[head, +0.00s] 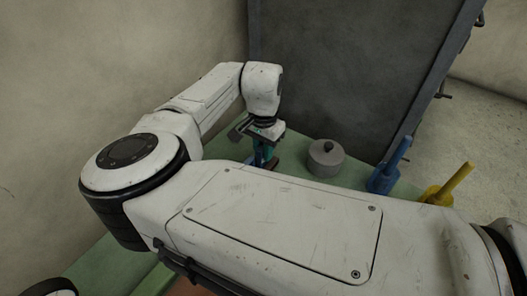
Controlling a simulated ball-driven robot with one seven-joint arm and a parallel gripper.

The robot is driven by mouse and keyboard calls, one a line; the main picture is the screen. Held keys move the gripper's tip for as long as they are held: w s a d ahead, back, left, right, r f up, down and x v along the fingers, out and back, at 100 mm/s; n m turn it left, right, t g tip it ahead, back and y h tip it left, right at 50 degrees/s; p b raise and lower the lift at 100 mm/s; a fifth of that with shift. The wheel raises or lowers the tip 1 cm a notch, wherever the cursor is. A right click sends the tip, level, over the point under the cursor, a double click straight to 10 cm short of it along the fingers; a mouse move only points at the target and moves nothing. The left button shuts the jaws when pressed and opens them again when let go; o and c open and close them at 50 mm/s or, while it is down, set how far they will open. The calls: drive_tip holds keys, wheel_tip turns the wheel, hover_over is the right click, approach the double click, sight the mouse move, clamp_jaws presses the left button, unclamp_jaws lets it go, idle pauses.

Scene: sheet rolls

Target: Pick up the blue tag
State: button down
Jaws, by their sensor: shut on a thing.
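My gripper (263,154) points down over the green tabletop, at the end of my bent arm. It is shut on a small blue thing, which looks like the blue tag (258,157). Only a narrow blue part of it shows between and beside the dark fingers, next to a teal part. My forearm and the fingers hide the rest. I cannot tell whether the tag touches the tabletop.
A grey lidded pot (325,160) stands just right of my gripper. A blue object with an upright handle (385,174) and a similar yellow one (446,188) stand farther right. A dark grey panel (345,75) rises behind the green tabletop (297,152).

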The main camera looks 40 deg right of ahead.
drive_tip(key=shift+r, duration=0.6)
drive_tip(key=s+d+r, duration=0.7)
drive_tip(key=s+r, duration=0.4)
drive_tip(key=s, duration=0.1)
drive_tip(key=shift+d+r, duration=0.2)
drive_tip(key=shift+r, duration=0.15)
